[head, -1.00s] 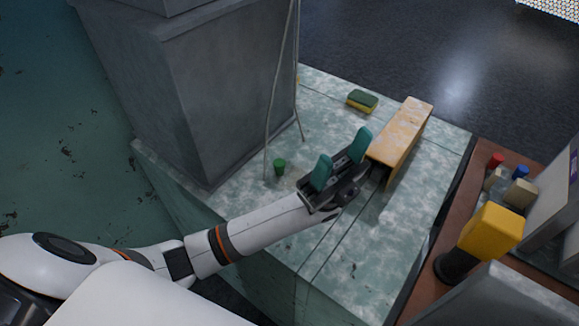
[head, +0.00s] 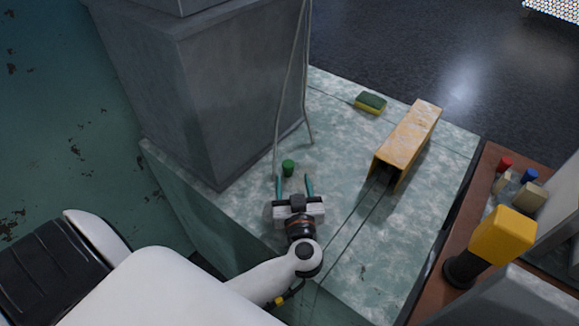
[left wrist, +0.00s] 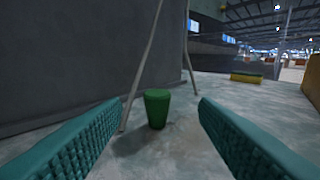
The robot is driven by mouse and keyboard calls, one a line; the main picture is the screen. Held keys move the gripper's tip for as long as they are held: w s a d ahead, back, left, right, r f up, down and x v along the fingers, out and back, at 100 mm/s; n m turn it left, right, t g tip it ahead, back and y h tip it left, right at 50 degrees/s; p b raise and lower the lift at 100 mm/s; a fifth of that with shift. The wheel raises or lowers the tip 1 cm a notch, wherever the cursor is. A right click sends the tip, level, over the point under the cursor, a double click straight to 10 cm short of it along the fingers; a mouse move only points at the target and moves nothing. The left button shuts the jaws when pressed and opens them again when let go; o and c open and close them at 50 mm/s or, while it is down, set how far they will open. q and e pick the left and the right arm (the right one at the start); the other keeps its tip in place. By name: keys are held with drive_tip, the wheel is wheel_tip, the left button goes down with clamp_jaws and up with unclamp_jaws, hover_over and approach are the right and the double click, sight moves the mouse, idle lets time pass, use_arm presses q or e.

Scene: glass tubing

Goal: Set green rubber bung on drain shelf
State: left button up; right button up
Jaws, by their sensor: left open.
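The green rubber bung (head: 288,167) stands upright on the pale mottled bench top, beside the foot of a thin metal stand. In the left wrist view the bung (left wrist: 157,108) is ahead, between my two teal fingers and a little beyond their tips. My left gripper (head: 294,184) is open and empty, low over the bench, with its fingers pointing at the bung. The left gripper's fingers (left wrist: 160,115) frame the bung without touching it. I cannot single out a drain shelf for certain; an orange-tan bench-like cover (head: 408,135) stands over a groove in the bench top. My right gripper is not in view.
A large grey block (head: 225,100) stands left of the bung. A thin metal stand (head: 290,80) rises close behind it. A green and yellow sponge (head: 370,103) lies at the back. A brown side table (head: 440,290) at right holds a yellow-topped object (head: 503,235) and small coloured-capped items.

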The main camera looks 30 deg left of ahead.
sight(289, 168)
use_arm(q)
drive_tip(key=x, duration=0.7)
drive_tip(key=shift+w+a+f, duration=0.15)
drive_tip(key=shift+a+f, duration=0.2)
drive_tip(key=shift+c, duration=0.2)
drive_tip(key=c, duration=1.1)
drive_tip(key=shift+r, duration=0.15)
